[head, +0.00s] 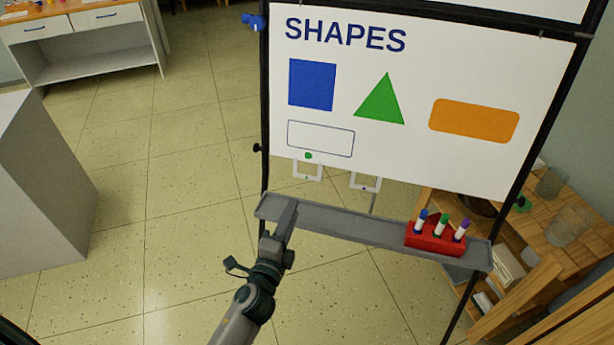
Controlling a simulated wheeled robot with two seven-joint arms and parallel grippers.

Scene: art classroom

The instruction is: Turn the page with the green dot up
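A flip chart stands in front of me with a white page titled SHAPES (340,100) hanging down. It shows a blue square, a green triangle, an orange bar and an empty outlined box. A green dot (308,155) sits at the page's lower left edge, just above a pale loop-shaped tab (307,172). A second similar tab (365,183) with a small dark dot hangs to its right. My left gripper (287,208) is in front of the tray's left part, below the green-dot tab and apart from it. Its finger gap is not visible. My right gripper is out of view.
A grey tray (345,231) runs below the page, with a red holder (434,239) of three markers at its right. A wooden table (560,220) with glass jars is at the right. A grey block (40,190) stands at the left. Tiled floor between is free.

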